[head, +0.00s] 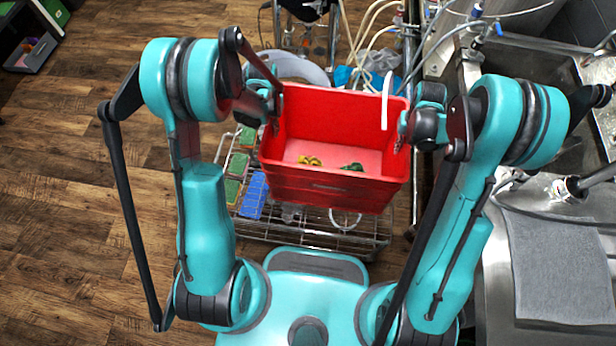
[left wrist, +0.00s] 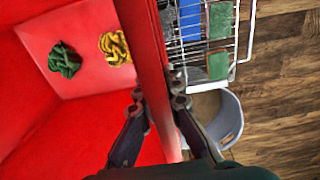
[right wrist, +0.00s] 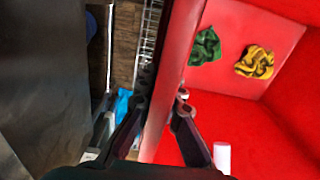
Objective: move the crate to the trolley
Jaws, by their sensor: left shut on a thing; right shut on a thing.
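A red crate (head: 335,188) is held up between my two arms in the head view, above a wire-rack trolley (head: 300,236). A yellow cloth (head: 310,161) and a green cloth (head: 352,167) lie inside on its floor. My left gripper (head: 272,118) is shut on the crate's left wall, and the left wrist view shows its fingers (left wrist: 160,95) on both sides of that wall. My right gripper (head: 402,135) is shut on the right wall, with its fingers (right wrist: 163,97) astride it in the right wrist view. The crate hides much of the trolley.
Green and blue blocks (head: 253,195) lie on the trolley's left part. A steel sink counter (head: 520,200) with a grey cloth (head: 560,265) stands on the right. Hoses and a grey tub (head: 295,68) are behind the crate.

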